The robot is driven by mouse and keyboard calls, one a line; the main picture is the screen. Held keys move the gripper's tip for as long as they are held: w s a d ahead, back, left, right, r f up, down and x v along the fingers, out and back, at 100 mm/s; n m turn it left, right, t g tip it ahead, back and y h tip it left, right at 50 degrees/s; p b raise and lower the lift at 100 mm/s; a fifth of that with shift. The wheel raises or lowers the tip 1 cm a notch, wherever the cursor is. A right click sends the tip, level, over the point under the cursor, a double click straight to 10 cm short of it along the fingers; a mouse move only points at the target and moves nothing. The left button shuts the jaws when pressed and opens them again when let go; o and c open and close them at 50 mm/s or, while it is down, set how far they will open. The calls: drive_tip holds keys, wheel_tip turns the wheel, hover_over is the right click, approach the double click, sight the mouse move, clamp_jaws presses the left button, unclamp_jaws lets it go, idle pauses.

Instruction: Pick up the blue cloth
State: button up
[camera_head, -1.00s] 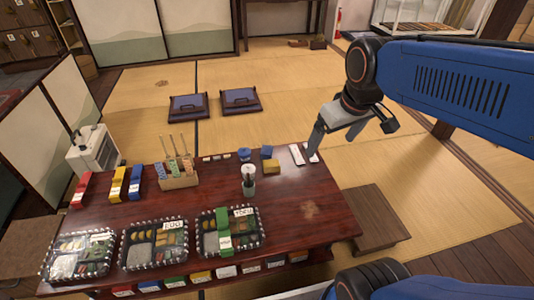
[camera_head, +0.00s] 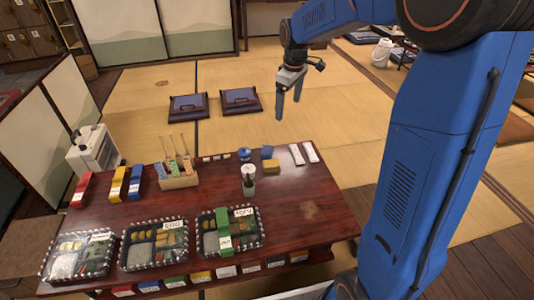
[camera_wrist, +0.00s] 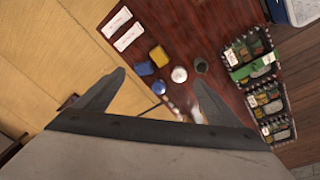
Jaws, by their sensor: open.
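The blue cloth (camera_head: 267,152) is a small folded square near the far edge of the dark red table. A yellow folded cloth (camera_head: 271,166) lies right beside it. In the wrist view the blue cloth (camera_wrist: 144,68) shows between my fingertips in the picture, well below them, next to the yellow cloth (camera_wrist: 158,56). My gripper (camera_head: 288,108) is open and empty, pointing down, in the air above and apart from the cloths. Both fingers also show in the wrist view (camera_wrist: 160,78).
A blue round item (camera_head: 245,154) sits left of the cloths, and a white-topped item (camera_head: 248,170) stands in front of it. Two white slips (camera_head: 303,153) lie to the right. A wooden holder (camera_head: 178,181) and several bento trays (camera_head: 260,226) are on the table (camera_head: 305,190). Its right front is clear.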

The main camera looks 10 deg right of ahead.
drive_tip(key=w+a+f+n, duration=0.2)
drive_tip(key=w+f, duration=0.6)
drive_tip(key=w, duration=0.1)
drive_tip(key=n+g, duration=0.2)
drive_tip(key=n, duration=0.1)
hover_over(267, 150)
wheel_tip(267, 150, down, 11)
wheel_tip(267, 150, down, 12)
drive_tip(key=shift+d+r, duration=0.1)
drive_tip(key=shift+d, duration=0.05)
drive_tip(key=shift+w+f, duration=0.1)
drive_tip(key=shift+f, duration=2.5)
drive_tip(key=shift+c, duration=0.3)
drive_tip(key=c, duration=1.2)
drive_tip(key=shift+o, duration=0.2)
drive_tip(key=shift+r, duration=0.2)
